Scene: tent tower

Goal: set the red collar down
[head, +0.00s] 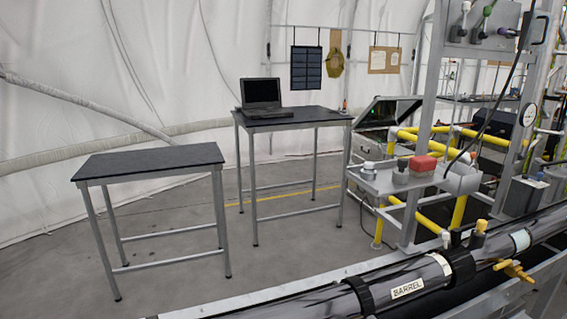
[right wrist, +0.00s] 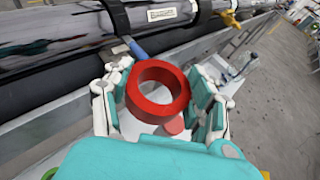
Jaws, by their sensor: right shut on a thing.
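The red collar (right wrist: 158,112) is a thick red ring, seen in the right wrist view with its hole facing the camera. My right gripper (right wrist: 158,76) is shut on it, with one white and teal finger at each side of the ring. A rail and a grey floor show beyond the collar. I cannot tell how high it is above what lies below. Neither gripper shows in the head view, and my left gripper is in no view.
A bare dark-topped table (head: 150,160) stands at the left. A second table (head: 300,117) holds a laptop (head: 261,94). A grey shelf (head: 380,181) carries a red block (head: 423,165). A long dark barrel (head: 330,306) runs along the front right, also in the right wrist view (right wrist: 60,45).

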